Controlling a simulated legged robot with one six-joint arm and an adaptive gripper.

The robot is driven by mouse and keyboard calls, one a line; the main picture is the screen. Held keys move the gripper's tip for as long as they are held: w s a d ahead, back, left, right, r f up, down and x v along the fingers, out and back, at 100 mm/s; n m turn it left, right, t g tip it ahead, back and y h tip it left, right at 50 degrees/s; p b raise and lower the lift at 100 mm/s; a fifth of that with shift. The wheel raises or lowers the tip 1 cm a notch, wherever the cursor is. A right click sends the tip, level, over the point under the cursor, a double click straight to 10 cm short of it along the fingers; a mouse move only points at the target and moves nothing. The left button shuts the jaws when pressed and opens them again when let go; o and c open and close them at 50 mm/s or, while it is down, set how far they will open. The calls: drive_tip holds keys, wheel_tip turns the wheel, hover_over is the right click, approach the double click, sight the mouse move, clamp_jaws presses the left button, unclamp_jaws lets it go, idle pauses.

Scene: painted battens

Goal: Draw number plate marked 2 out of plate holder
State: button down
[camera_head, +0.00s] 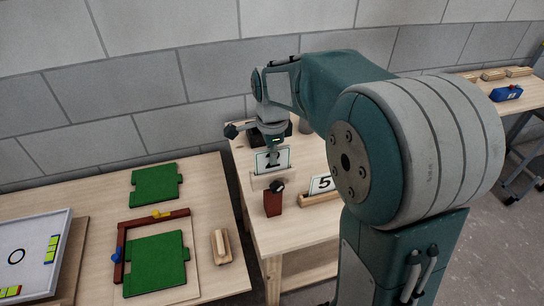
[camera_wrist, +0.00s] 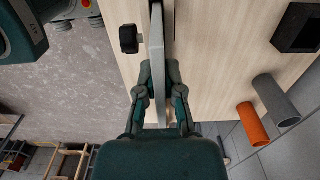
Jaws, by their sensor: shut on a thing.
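The number plate marked 2 (camera_head: 279,161) is white with a dark border and stands upright at the pale wooden plate holder (camera_head: 262,183). My gripper (camera_head: 274,146) reaches down from above and is shut on the plate's top edge. In the wrist view my gripper (camera_wrist: 160,98) has its two fingers on either side of the plate (camera_wrist: 157,55), which shows nearly edge-on. The plate's lower edge is at the holder's top; I cannot tell how deep it sits in the slot. My fingers hide part of the plate's top.
A plate marked 5 (camera_head: 321,184) leans in another wooden holder (camera_head: 318,199) to the right. A dark red block (camera_head: 272,205) with a black knob stands in front. Grey (camera_wrist: 275,100) and orange (camera_wrist: 252,125) tubes show in the wrist view. Green boards (camera_head: 155,262) lie on the left table.

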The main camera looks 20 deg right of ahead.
drive_tip(key=shift+r, duration=2.85)
drive_tip(key=shift+r, duration=0.15)
drive_tip(key=shift+r, duration=1.35)
